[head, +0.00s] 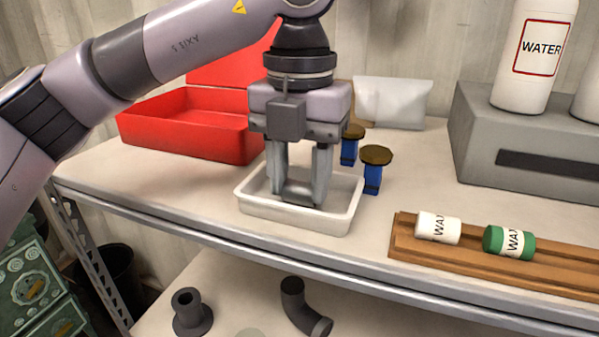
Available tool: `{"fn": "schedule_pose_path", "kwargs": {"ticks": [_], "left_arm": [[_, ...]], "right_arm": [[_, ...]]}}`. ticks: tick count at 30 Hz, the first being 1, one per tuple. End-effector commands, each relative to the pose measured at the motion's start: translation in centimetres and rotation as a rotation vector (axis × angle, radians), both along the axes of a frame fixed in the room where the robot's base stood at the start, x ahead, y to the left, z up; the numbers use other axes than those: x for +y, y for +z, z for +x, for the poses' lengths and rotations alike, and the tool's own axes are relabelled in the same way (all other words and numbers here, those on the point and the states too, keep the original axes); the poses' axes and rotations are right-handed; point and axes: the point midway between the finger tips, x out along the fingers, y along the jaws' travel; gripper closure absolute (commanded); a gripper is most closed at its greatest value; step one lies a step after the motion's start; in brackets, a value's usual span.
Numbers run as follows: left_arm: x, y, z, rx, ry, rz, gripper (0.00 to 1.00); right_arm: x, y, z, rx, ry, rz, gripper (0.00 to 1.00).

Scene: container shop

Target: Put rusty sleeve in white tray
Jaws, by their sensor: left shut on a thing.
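The white tray (260,205) sits on the upper shelf near its front edge, left of the wooden rail. My left gripper (300,190) points straight down into the tray, with its fingertips below the rim. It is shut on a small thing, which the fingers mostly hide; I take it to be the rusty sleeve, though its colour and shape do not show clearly. I cannot tell whether it touches the tray floor. No other sleeve is clearly visible. My right gripper is not in view.
An open red toolbox (190,125) stands behind left. Two blue-stemmed pieces with brown tops (374,170) stand close behind the tray. A wooden rail (480,262) holds white and green cans. A grey box (520,140) carries water bottles. Pipe fittings (190,315) stand below.

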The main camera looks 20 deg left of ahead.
Motion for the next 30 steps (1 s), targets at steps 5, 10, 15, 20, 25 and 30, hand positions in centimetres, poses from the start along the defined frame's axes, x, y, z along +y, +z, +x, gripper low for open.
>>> {"fn": "schedule_pose_path", "kwargs": {"ticks": [5,10,15,20,25,30], "left_arm": [[0.0,-0.1,0.0,0.000,-0.001,0.000,0.33],[0.0,-0.1,0.0,0.001,-0.001,0.000,0.33],[-0.1,0.5,0.0,-0.001,-0.001,0.000,0.33],[-0.1,3.2,0.0,-0.004,0.000,-0.001,0.33],[0.0,6.4,0.1,-0.004,0.002,0.001,0.33],[-0.1,8.8,0.0,-0.003,0.001,0.003,0.33]], "right_arm": [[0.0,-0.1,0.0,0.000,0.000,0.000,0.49],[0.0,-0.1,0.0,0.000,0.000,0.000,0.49],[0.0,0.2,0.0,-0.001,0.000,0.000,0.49],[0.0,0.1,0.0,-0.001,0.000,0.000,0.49],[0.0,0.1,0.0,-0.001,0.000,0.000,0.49],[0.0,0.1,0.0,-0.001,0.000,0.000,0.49]]}}
